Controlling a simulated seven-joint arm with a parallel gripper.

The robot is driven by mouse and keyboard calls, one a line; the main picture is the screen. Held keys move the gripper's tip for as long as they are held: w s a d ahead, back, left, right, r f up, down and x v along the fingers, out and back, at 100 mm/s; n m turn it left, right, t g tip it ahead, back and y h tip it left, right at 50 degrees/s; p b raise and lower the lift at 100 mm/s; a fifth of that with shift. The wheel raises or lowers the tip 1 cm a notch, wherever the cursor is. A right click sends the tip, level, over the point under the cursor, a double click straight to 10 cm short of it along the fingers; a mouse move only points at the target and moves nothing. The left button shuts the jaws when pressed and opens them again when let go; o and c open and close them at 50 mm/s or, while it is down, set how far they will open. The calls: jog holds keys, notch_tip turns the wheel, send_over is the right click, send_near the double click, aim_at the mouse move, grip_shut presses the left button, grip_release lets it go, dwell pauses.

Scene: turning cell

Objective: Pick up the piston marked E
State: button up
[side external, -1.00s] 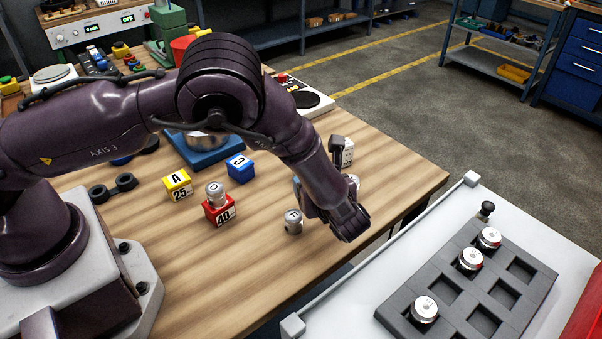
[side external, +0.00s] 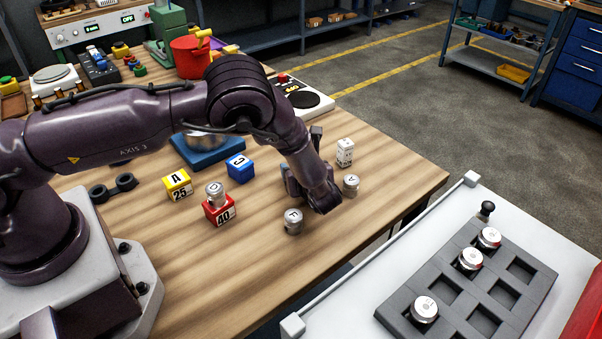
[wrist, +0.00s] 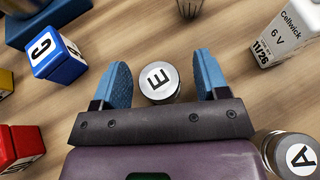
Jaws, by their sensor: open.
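In the wrist view, the piston marked E (wrist: 159,80) is a silver cylinder with a dark E on its white top. It stands between the two blue fingers of my gripper (wrist: 161,66), with a gap on each side. The fingers are open and hold nothing. In the side view my gripper (side external: 303,182) is low over the wooden table, and the E piston is hidden behind it. A piston marked A (wrist: 300,155) stands to the right in the wrist view; a silver piston (side external: 350,185) stands right of my gripper in the side view.
A white battery block (side external: 345,152) stands behind the right-hand piston. Another piston (side external: 293,221) stands in front of my gripper. Blue (side external: 240,167), yellow (side external: 177,185) and red (side external: 219,211) blocks stand to the left. A grey tray (side external: 392,314) holding three pistons lies at right.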

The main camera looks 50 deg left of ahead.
jog(key=c, duration=1.1)
jog(key=shift+o, duration=0.2)
jog(key=shift+r, duration=0.2)
